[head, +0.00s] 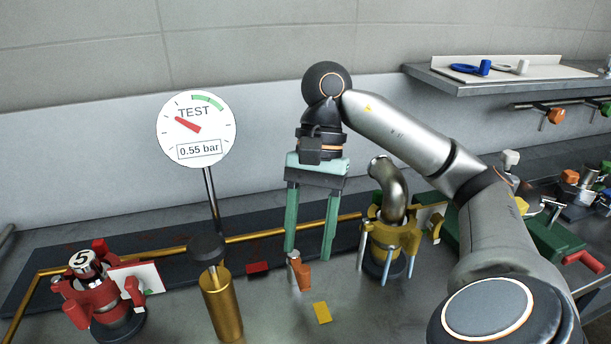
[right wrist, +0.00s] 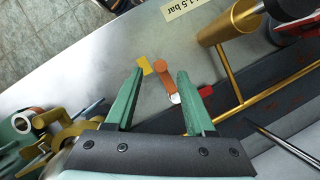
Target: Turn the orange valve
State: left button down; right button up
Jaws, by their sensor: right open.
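The orange valve (head: 303,275) is a small orange lever with a silver part, standing on the grey bench below my right gripper. It also shows in the right wrist view (right wrist: 164,72), between the fingertips as seen from there. My right gripper (head: 308,254) has two green fingers pointing down, spread apart with nothing between them. Its tips appear just above or around the valve; I cannot tell whether they touch it. My left gripper is not in view.
A round gauge (head: 197,130) reads TEST and 0.55 bar. A brass cylinder (head: 222,305) and a red clamped fitting (head: 103,302) stand left of the valve. A yellow clamped fitting (head: 392,240) stands close on the right. A yellow tag (head: 322,313) lies in front.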

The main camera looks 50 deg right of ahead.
pick_arm(q)
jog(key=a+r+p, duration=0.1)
jog(key=p, duration=0.1)
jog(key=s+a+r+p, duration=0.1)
jog(key=p, duration=0.1)
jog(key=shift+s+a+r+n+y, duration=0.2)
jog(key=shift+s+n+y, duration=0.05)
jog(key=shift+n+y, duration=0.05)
pick_arm(e)
jog(key=v, duration=0.7)
jog(key=shift+r, duration=0.25)
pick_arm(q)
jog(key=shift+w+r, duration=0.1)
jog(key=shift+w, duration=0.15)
pick_arm(e)
jog(key=shift+d, duration=0.1)
